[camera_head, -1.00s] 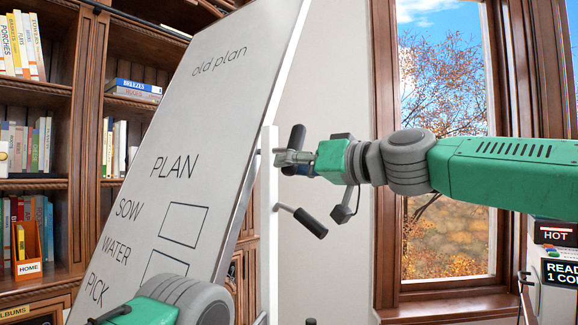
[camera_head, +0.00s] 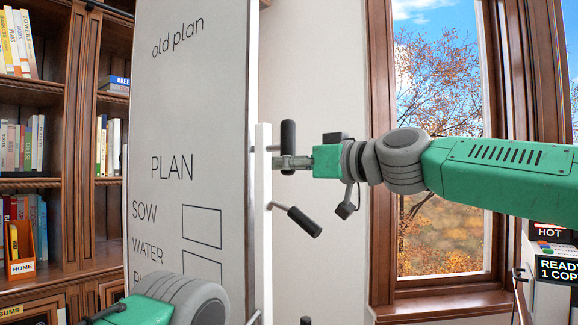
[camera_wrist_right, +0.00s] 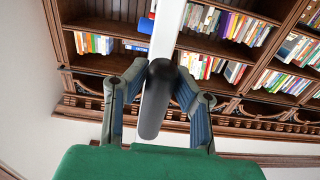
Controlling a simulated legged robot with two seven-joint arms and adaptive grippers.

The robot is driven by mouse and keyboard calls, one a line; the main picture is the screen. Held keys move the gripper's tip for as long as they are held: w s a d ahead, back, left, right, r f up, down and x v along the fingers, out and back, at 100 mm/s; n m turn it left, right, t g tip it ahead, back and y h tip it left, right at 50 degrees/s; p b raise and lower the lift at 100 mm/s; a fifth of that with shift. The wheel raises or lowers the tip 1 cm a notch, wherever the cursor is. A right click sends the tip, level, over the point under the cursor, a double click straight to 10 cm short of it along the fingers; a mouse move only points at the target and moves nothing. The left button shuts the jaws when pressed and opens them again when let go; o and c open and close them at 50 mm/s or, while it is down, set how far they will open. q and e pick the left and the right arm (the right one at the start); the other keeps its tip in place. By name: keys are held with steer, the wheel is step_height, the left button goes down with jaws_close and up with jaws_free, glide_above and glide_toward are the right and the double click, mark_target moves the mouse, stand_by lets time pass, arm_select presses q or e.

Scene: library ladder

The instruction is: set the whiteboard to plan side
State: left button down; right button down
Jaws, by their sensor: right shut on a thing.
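The whiteboard (camera_head: 200,100) stands nearly upright at the centre left in the head view. Its visible face reads "old plan", "PLAN", "SOW" and "WATER", with empty boxes beside the lower words. A white post (camera_head: 264,200) stands at its right edge. A black handle (camera_head: 288,146) sticks out from the post. My right gripper (camera_head: 290,162) is shut on this handle; in the right wrist view the handle (camera_wrist_right: 156,98) lies between the two fingers. A second black handle (camera_head: 303,221) hangs lower, tilted. My left arm shows at the bottom left; its gripper is out of view.
Bookshelves (camera_head: 62,130) fill the left, with an orange "HOME" holder (camera_head: 21,250). A window (camera_head: 440,150) is behind my right arm. Signs reading "HOT" (camera_head: 555,234) and "READY" (camera_head: 557,268) are at the right edge.

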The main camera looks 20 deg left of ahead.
steer(key=shift+w+d+r, duration=0.2)
steer(key=shift+d+r, duration=0.05)
steer(key=shift+r, duration=0.25)
steer(key=c, duration=1.5)
jaws_free()
steer(key=shift+o, duration=0.9)
steer(key=shift+a, duration=0.1)
steer(key=shift+a+f, duration=0.15)
steer(key=shift+f, duration=0.15)
steer(key=v, duration=1.2)
steer(key=shift+a, duration=0.1)
